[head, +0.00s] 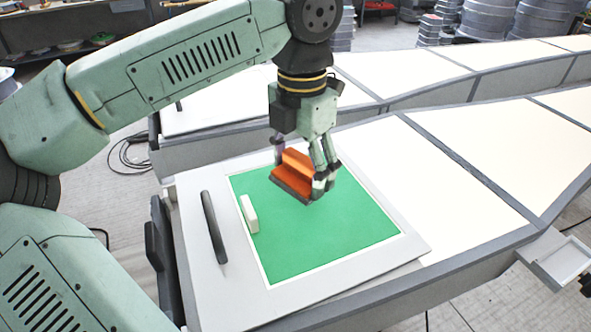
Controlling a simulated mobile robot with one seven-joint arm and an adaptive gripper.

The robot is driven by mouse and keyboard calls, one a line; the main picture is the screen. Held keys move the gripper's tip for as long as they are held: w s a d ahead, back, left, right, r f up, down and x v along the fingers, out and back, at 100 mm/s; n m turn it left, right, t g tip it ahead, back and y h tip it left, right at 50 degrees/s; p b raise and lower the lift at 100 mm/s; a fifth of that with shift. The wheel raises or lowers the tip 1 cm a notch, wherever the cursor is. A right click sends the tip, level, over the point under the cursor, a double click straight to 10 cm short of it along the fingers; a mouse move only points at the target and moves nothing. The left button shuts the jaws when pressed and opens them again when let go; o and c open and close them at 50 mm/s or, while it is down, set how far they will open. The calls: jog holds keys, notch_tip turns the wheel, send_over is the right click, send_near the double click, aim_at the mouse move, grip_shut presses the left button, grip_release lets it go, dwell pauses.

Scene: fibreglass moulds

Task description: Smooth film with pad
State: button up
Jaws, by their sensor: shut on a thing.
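The orange pad (296,175) has a ridge-like grip on top and a dark grey underside. My gripper (305,170) is shut on its ridge, with fingers on both sides. The pad is over the upper middle of the green film (325,230); I cannot tell whether it touches the film. The film lies flat, with a pale border, on a light grey board (215,285). My gripper and the pad hide part of the film's far side.
Long pale mould panels (455,175) with grey edges extend right and back. A small tray (556,257) juts out at the right. The film's front half is clear.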

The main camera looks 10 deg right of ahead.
aim_at(301, 156)
jog(key=shift+r, duration=1.5)
